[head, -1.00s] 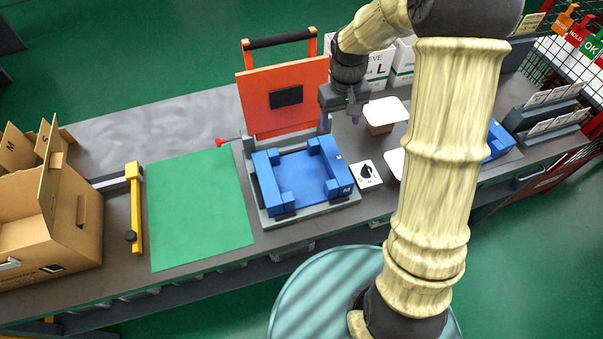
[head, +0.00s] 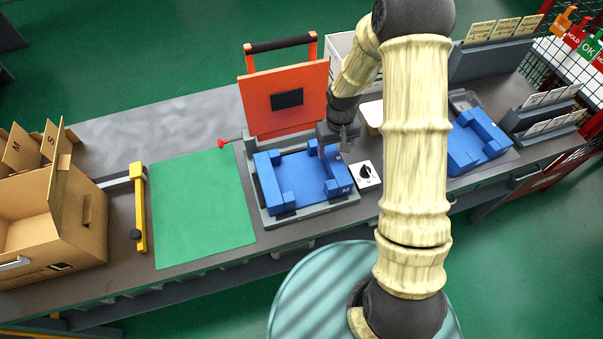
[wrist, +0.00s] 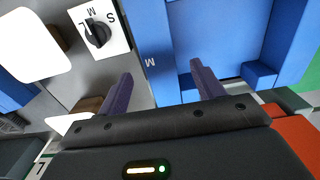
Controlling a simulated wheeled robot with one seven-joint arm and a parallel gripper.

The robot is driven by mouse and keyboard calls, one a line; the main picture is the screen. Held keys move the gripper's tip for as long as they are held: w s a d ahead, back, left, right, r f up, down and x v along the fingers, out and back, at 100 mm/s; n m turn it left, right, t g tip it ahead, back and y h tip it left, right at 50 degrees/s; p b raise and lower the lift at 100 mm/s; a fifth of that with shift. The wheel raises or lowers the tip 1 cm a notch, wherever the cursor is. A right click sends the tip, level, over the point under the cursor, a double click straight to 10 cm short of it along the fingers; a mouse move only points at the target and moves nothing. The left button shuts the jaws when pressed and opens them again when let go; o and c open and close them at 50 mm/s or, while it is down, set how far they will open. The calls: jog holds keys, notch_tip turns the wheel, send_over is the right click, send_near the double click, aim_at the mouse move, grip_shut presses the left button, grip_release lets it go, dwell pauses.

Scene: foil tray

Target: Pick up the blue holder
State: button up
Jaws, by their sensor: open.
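A blue holder (head: 303,177) marked M lies in a grey frame under a raised orange lid. My gripper (head: 335,150) is over its right wall near the back corner. In the wrist view my open gripper (wrist: 160,82) has its purple fingers on either side of the holder's M-marked wall (wrist: 150,50), with nothing clasped. Whether the fingers reach below the wall's top is unclear.
The orange lid (head: 310,92) stands upright behind the frame (head: 262,214). A dial box (head: 366,176) is just right of it, and white-topped pieces (wrist: 30,45) lie beyond. A green mat (head: 202,210) and cardboard box (head: 75,215) are left.

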aim_at(335, 159)
jog(key=f, duration=0.1)
jog(key=f+p, duration=0.2)
jog(key=f, duration=0.1)
jog(key=shift+s+d, duration=0.15)
jog(key=shift+s, duration=0.15)
jog(key=shift+f, duration=0.6)
jog(key=shift+w, duration=0.1)
jog(key=c, duration=1.4)
jog(key=shift+r, duration=0.1)
jog(key=shift+c, duration=0.2)
jog(key=shift+r, duration=0.55)
notch_tip(335, 159, up, 9)
jog(key=shift+f+b, duration=0.1)
jog(key=shift+b, duration=1)
